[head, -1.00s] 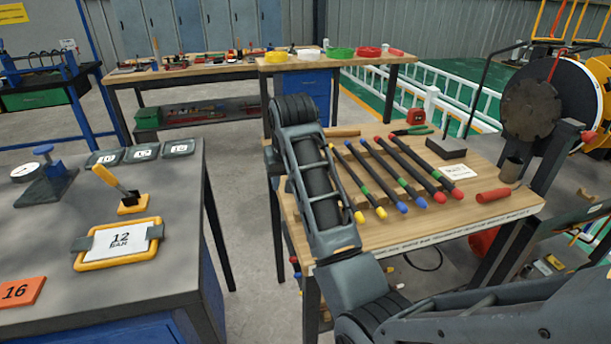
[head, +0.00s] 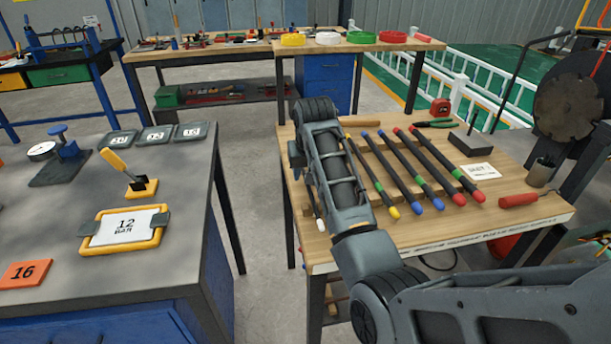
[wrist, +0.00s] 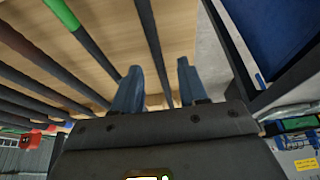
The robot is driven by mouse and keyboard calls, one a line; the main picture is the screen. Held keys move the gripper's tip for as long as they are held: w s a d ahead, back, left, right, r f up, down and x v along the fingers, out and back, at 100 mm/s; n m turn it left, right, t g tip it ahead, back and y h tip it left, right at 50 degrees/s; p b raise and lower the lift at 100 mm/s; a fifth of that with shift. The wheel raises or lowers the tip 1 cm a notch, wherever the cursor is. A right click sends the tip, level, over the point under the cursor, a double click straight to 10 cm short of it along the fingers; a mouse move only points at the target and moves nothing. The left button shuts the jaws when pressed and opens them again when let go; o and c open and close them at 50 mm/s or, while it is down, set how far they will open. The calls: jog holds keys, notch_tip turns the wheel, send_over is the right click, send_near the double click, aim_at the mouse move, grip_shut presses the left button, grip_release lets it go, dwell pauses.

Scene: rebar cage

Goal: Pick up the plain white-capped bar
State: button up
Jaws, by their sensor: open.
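The plain white-capped bar shows in the head view as a white cap (head: 320,225) and a short dark length at the wooden table's left edge, just left of my arm. My arm hides the rest. In the wrist view a plain dark bar (wrist: 151,35) without bands runs between my gripper's two blue fingers (wrist: 159,70); its caps are out of view. The fingers are apart, one on each side of it in the picture, and not closed on it. How far they reach down around it I cannot tell. In the head view my gripper is hidden behind my arm.
A green-banded, yellow-capped bar (head: 378,187) lies just right, then several blue- and red-capped bars (head: 436,168). The wooden table (head: 450,232) also holds a red-handled tool (head: 518,200) and a white card (head: 479,171). A grey bench (head: 60,225) stands left across a floor gap.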

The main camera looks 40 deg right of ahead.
jog(key=shift+f, duration=0.15)
grip_shut()
dwell(0.5)
